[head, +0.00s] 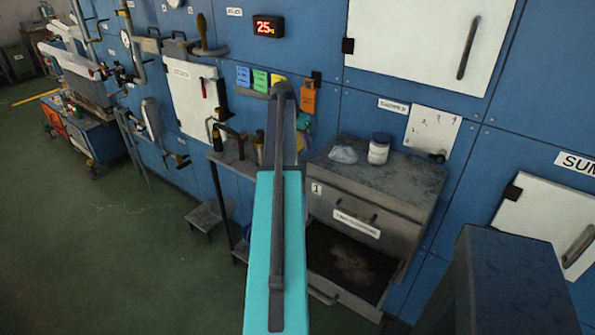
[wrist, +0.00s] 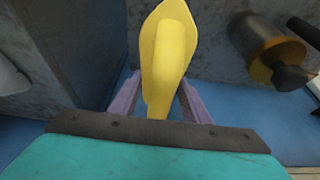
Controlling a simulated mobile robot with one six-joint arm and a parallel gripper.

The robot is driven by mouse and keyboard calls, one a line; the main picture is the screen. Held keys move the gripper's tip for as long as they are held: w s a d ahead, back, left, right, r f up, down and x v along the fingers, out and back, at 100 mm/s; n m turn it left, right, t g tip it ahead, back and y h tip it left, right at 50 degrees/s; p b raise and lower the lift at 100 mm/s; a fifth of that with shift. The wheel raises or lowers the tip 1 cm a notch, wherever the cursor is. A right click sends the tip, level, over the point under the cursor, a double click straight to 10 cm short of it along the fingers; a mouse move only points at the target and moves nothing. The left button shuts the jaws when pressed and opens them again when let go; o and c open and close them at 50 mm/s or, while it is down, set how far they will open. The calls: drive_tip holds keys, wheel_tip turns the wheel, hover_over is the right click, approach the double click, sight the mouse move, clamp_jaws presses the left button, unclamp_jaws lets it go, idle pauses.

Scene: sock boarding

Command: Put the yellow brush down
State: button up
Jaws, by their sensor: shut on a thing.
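In the wrist view the yellow brush (wrist: 165,45) stands out in front of my gripper (wrist: 160,108). Its lower end is between the two purple fingers, which are shut on it. The far end of the brush points up in the picture, over a grey surface. I cannot tell whether the brush touches anything but the fingers. In the head view my teal arm covers most of the place where the gripper is, and I cannot make out the brush there.
A grey drawer cabinet (head: 378,205) stands right of my arm, its lower drawer (head: 330,296) open. A white jar (head: 379,148) and pale lump (head: 343,155) sit on top. A small shelf (head: 237,168) with tools is left. A brass cylinder (wrist: 268,48) is right of the brush.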

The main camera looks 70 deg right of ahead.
drive_tip(key=shift+f+p, duration=0.85)
drive_tip(key=shift+f, duration=2.15)
drive_tip(key=shift+f, duration=0.1)
drive_tip(key=shift+f+p, duration=0.6)
drive_tip(key=shift+f, duration=1.2)
drive_tip(key=shift+f, duration=0.1)
drive_tip(key=o, duration=0.9)
drive_tip(key=shift+a+r, duration=0.1)
drive_tip(key=shift+r, duration=0.1)
drive_tip(key=shift+b+v, duration=1.9)
drive_tip(key=shift+v, duration=4.05)
